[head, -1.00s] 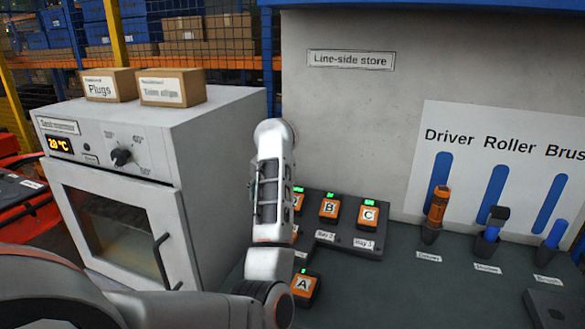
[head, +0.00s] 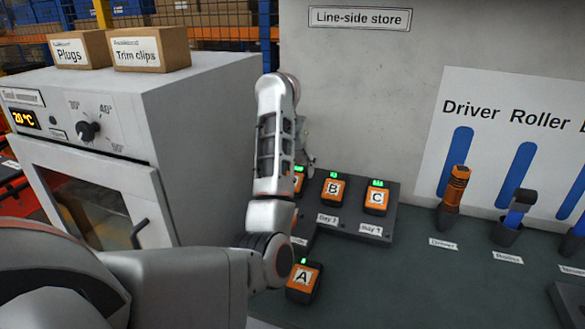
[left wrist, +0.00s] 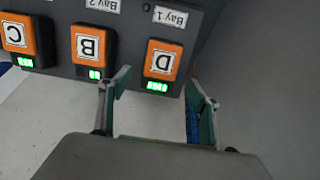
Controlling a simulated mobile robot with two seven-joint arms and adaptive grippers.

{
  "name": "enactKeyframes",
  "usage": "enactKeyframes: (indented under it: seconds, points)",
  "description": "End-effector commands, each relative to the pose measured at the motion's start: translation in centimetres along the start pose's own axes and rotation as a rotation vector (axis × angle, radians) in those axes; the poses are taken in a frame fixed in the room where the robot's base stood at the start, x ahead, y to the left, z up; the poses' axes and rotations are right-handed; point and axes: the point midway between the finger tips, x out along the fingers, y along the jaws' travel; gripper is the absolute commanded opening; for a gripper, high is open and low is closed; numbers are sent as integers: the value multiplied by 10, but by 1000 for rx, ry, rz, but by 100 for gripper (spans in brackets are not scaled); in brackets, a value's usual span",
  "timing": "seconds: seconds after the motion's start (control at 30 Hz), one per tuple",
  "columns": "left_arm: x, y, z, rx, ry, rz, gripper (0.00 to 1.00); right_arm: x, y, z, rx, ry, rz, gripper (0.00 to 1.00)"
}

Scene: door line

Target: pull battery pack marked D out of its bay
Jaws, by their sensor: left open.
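Battery pack D (left wrist: 162,60) is orange and black with a lit green strip and sits in its bay in the dark rack. In the head view only a sliver of this pack (head: 299,180) shows, as my left arm covers the rest. My left gripper (left wrist: 158,92) is open and empty in the left wrist view. Its two fingers are spread near the green-lit end of pack D, one towards each side, and appear apart from it. In the head view the gripper (head: 304,148) is mostly hidden behind my arm. My right gripper is not in view.
Packs B (head: 333,189) and C (head: 376,197) sit in the same rack (head: 345,225), B beside D. Pack A (head: 303,281) lies in front on the bench. A white oven-like cabinet (head: 205,130) stands to the left. A driver (head: 454,188) stands in a holder at right.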

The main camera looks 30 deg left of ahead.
Motion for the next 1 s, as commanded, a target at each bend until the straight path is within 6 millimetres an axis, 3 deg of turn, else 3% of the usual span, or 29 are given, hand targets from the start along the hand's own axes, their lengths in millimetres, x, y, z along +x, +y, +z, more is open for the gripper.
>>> enactKeyframes:
  seconds: [0.03, 0.23, 0.7, 0.73, 0.93, 0.97, 1.0]
  points:
    - [13, 0, 3, 1, -4, -1, 62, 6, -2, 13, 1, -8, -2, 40]
    - [29, 0, 2, 1, -3, -2, 62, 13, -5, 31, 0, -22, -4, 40]
    - [33, 0, 0, 1, 0, 0, 62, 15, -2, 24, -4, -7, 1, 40]
    - [33, 0, 0, 1, 0, 0, 60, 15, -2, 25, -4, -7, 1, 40]
    - [34, 0, 0, 1, 0, 0, 9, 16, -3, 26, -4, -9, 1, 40]
    - [34, 0, 0, 1, 0, 0, 9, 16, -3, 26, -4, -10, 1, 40]
    - [34, 0, 0, 1, -1, 0, 37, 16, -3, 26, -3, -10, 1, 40]
